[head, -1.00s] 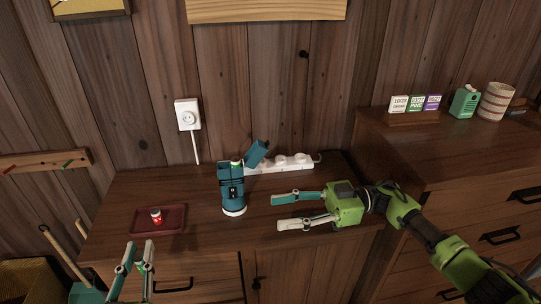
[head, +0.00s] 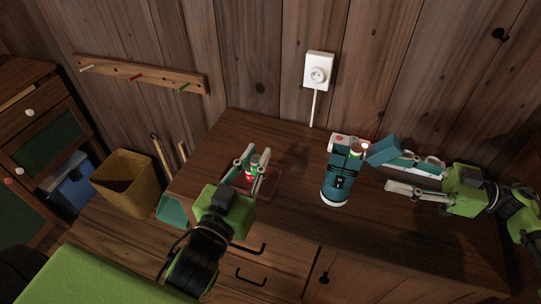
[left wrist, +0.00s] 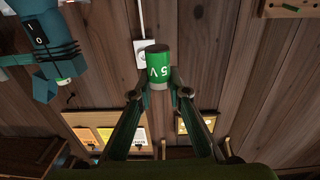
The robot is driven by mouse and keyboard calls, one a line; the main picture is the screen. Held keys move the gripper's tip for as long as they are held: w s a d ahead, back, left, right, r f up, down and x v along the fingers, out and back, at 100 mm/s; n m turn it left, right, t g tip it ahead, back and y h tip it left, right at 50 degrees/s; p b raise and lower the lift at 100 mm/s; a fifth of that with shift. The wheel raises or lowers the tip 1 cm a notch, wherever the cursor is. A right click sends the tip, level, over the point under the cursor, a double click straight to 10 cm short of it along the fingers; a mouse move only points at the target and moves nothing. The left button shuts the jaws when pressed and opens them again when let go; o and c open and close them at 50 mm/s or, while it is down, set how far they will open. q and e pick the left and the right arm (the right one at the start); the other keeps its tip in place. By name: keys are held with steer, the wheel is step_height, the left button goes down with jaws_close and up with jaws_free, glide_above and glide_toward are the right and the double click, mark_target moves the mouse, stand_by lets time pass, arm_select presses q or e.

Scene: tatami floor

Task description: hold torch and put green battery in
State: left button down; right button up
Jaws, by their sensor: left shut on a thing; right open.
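My left gripper (head: 258,160) is shut on a green battery (left wrist: 158,68), raised above the dark red tray (head: 268,192) in the head view. The battery is marked "5 V" in the left wrist view. A red battery (head: 249,178) shows behind the fingers at the tray, partly hidden. The teal torch (head: 337,183) stands upright on the cabinet with its cap (head: 383,151) tilted open to the right. Green and red-and-white details show at its top, too small to make out. The torch also shows at upper left in the left wrist view (left wrist: 42,30). My right gripper (head: 393,178) is open and empty, right of the torch and apart from it.
A wall socket (head: 319,72) with a cable is above the cabinet top (head: 229,131). A yellow bin (head: 122,185) stands on the left. The cabinet top between tray and torch is clear.

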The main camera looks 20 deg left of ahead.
mark_target(345, 160)
arm_select(q)
steer(key=w+d+r+m+g+h, duration=0.2)
steer(key=d+r+m+g+h, duration=0.5)
steer(key=d+r+h, duration=0.3)
steer(key=w+d+r+m+g+h, duration=0.2)
steer(key=d+r+m+g+h, duration=0.5)
steer(key=d, duration=0.5)
arm_select(e)
steer(key=a, duration=1.2)
arm_select(q)
steer(key=w+a+r+m+g, duration=0.3)
steer(key=a+r+m+g, duration=0.1)
steer(key=a+g, duration=0.1)
steer(key=shift+w+a+m+h, duration=0.25)
steer(key=shift+a+m+h, duration=0.05)
